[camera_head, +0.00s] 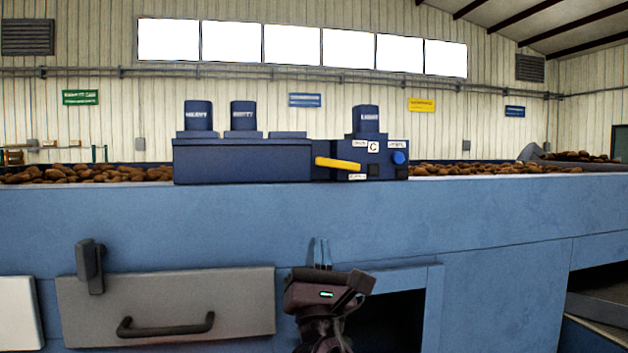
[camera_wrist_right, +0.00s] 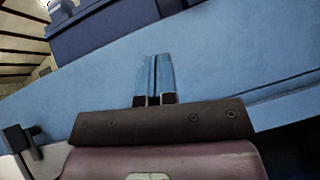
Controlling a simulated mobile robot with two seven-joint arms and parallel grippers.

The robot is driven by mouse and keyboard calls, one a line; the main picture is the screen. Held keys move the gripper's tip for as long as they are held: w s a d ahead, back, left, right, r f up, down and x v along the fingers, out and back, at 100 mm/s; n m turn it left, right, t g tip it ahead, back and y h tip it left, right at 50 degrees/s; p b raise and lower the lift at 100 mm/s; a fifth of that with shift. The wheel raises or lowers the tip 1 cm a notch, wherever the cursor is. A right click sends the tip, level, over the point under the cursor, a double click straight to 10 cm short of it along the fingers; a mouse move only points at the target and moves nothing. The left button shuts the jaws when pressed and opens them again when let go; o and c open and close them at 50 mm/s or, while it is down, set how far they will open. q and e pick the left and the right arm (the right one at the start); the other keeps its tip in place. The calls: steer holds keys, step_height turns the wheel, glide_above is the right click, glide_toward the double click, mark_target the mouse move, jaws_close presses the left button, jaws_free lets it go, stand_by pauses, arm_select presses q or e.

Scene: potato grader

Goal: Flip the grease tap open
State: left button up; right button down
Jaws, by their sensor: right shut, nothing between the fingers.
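A yellow lever (camera_head: 338,163), which looks like the tap's handle, lies nearly level across the front of a dark blue control box (camera_head: 370,160) on the machine's top edge. The small labels beside it are too small to read surely. My right gripper (camera_head: 320,252) points up in front of the blue machine wall, below the lever and a little to its left, apart from it. Its fingers are shut and empty; they also show in the right wrist view (camera_wrist_right: 155,80). My left gripper is not in view.
A long dark blue housing (camera_head: 242,162) with capped cylinders adjoins the lever's box. A blue knob (camera_head: 398,157) sits right of it. Below are a grey panel (camera_head: 220,295) with a black handle (camera_head: 166,328) and a dark latch (camera_head: 90,265). Potatoes (camera_head: 80,174) lie behind the edge.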

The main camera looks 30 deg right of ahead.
mark_target(335, 164)
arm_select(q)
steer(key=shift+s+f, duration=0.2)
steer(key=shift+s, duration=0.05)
arm_select(e)
steer(key=shift+w+f+n, duration=0.1)
steer(key=shift+n, duration=0.3)
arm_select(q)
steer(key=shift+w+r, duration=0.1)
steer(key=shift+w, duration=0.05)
arm_select(e)
steer(key=p+x, duration=0.2)
steer(key=x, duration=0.7)
steer(key=shift+r, duration=0.3)
steer(key=r, duration=0.1)
steer(key=r+p, duration=0.1)
steer(key=r, duration=0.1)
steer(key=shift+w+d+r+p, duration=0.1)
steer(key=shift+w+d+p, duration=0.15)
steer(key=shift+d+p, duration=0.05)
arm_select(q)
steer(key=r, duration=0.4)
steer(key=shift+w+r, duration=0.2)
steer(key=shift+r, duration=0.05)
arm_select(e)
steer(key=shift+d+r, duration=0.15)
steer(key=shift+r, duration=0.35)
